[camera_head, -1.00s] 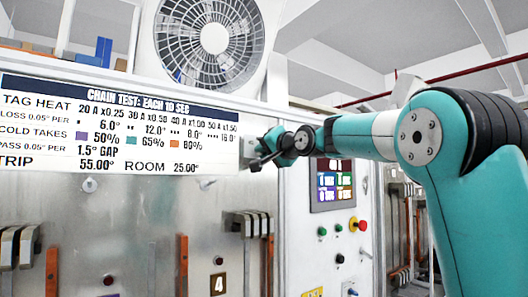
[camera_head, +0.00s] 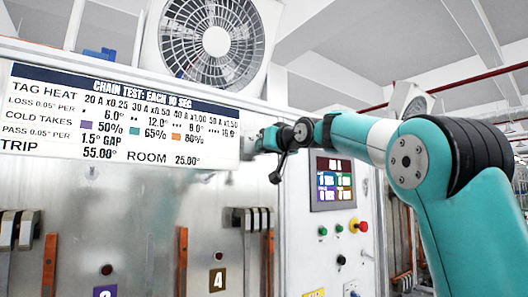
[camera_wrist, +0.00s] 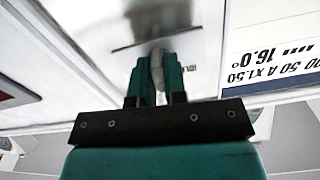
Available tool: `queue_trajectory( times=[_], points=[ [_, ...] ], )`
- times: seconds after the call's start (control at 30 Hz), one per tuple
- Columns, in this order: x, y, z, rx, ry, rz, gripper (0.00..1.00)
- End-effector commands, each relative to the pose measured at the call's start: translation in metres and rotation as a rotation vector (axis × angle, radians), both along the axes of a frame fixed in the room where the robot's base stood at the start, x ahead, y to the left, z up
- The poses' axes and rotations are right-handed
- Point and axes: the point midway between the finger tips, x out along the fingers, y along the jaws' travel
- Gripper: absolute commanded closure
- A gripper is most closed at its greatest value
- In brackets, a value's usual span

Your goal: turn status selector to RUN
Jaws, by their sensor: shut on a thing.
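My gripper (camera_head: 262,142) reaches the steel cabinet front just right of the printed chart, left of the display panel. In the wrist view my gripper (camera_wrist: 156,75) has its two teal fingers closed around a narrow grey knob (camera_wrist: 157,66) that stands out from the metal face. I take this knob to be the status selector; its markings, including RUN, are not visible. In the head view my gripper mostly hides it.
The display panel (camera_head: 332,183) is right of my gripper, with a red button (camera_head: 363,226) and green buttons below. The chart (camera_head: 120,118) lies left. A large fan (camera_head: 214,42) is above. Copper-orange bars (camera_head: 183,260) stand on the cabinet front.

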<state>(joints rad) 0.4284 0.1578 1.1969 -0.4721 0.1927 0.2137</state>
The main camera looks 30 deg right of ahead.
Motion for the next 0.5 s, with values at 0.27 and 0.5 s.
queue_trajectory(
  times=[0.27,0.5],
  points=[
    [0.0001,0.0000,-0.0008,-0.095,-0.002,0.000,1.00],
    [0.0000,0.0000,-0.0002,-0.117,-0.003,-0.001,1.00]
  ],
)
